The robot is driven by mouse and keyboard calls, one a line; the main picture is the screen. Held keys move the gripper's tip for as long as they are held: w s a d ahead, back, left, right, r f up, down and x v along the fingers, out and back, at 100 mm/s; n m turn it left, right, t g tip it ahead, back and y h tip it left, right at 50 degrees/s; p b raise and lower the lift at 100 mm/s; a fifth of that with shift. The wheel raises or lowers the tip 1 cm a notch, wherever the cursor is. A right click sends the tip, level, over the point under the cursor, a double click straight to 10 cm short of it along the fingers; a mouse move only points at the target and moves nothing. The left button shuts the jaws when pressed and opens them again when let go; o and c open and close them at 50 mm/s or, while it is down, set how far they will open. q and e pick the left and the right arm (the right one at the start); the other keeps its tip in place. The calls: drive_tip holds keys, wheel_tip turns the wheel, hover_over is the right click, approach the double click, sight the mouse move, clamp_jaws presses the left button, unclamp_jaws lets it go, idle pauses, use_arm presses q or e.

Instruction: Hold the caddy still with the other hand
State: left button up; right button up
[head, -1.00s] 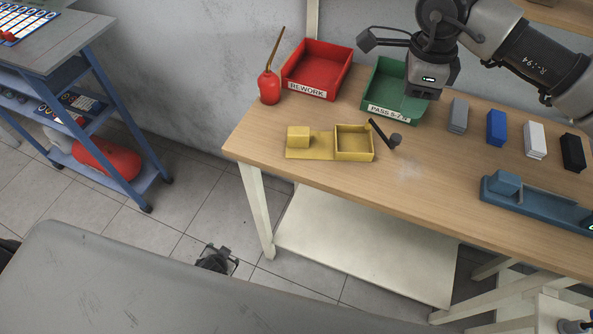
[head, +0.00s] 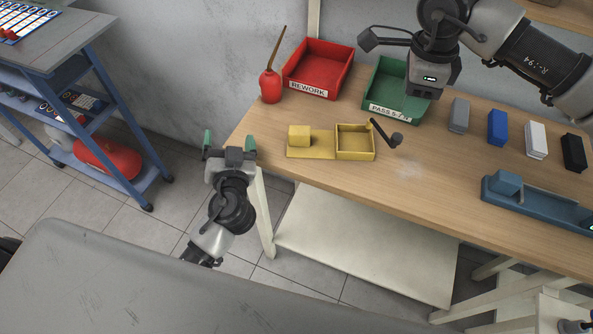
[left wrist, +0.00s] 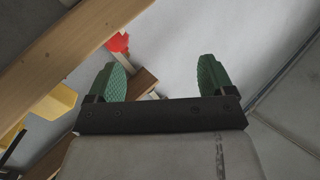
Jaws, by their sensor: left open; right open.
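The yellow caddy (head: 312,152) sits on the wooden table near its front left edge. It has a raised block at its left end and an open square box at its right end. Part of yellow also shows at the left of the left wrist view (left wrist: 55,102). My left gripper (head: 229,143) is open and empty, left of the caddy and apart from it, by the table's left corner. Its green fingers are spread in the left wrist view (left wrist: 164,80). My right gripper (head: 424,88) hangs over the green bin; its fingertips are hard to make out.
A black lever (head: 382,134) stands beside the caddy's right end. The red REWORK bin (head: 312,88), green PASS bin (head: 390,110) and red oil can (head: 269,88) stand behind. Several small blocks and a blue fixture (head: 535,205) are to the right.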

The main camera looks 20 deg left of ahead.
sight(299, 137)
use_arm(q)
drive_tip(key=s+d+h, duration=0.1)
drive_tip(key=d, duration=0.4)
drive_tip(key=s+d+n+h, duration=0.1)
drive_tip(key=d, duration=0.4)
drive_tip(key=s+d+f+t+h, duration=0.1)
drive_tip(key=d, duration=0.4)
drive_tip(key=shift+d+n+h, duration=0.1)
drive_tip(key=shift+n+h, duration=0.2)
drive_tip(key=shift+h, duration=0.1)
drive_tip(key=shift+d, duration=0.25)
drive_tip(key=x, duration=1)
drive_tip(key=shift+w, duration=0.3)
